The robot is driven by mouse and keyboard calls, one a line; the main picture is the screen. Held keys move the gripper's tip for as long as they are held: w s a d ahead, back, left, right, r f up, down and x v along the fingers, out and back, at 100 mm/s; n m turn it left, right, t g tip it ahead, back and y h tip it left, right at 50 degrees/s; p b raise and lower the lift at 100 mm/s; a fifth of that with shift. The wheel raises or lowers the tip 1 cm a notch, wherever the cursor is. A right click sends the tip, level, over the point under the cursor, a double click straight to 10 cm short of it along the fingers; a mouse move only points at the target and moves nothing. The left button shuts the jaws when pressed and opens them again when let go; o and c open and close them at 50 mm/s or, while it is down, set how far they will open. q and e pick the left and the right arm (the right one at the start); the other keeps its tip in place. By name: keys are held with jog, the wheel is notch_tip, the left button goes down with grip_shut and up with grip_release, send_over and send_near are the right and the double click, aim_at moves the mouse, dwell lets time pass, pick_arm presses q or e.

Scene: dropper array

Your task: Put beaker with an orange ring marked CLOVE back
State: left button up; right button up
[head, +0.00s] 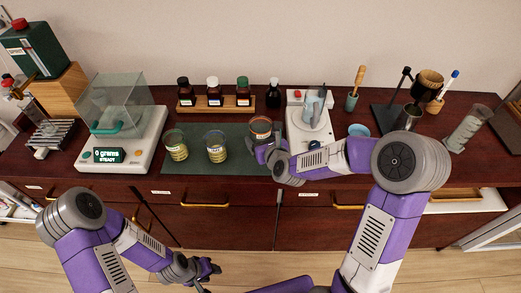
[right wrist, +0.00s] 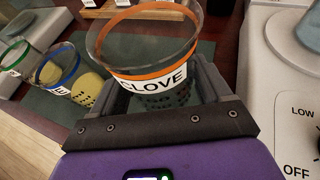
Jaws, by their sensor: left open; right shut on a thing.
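The CLOVE beaker (head: 260,126) with an orange ring stands upright near the right end of the dark green mat (head: 230,168). In the right wrist view its ring and label (right wrist: 153,80) face me, and dark bits show inside. My right gripper (head: 262,147) is shut on this beaker, one finger on each side. I cannot tell whether its base touches the mat. A blue-ringed beaker (head: 216,147) and a green-ringed beaker (head: 176,146) stand on the mat to its left, both with yellowish contents. My left gripper (head: 207,270) is open and empty, low in front of the drawers.
A scale (head: 122,152) reading 0 grams stands left of the mat. A wooden rack (head: 216,104) with several bottles is behind it, with a dark bottle (head: 274,93) beside it. A white stirrer-like device (head: 296,137) stands close on the right. Bare mat lies between the blue-ringed and CLOVE beakers.

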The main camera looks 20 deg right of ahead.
jog(key=shift+w+f+b, duration=0.1)
jog(key=shift+f+b, duration=0.35)
jog(key=shift+f, duration=2.15)
jog(key=shift+f+b, duration=0.15)
jog(key=shift+b, duration=0.15)
jog(key=o, duration=1.1)
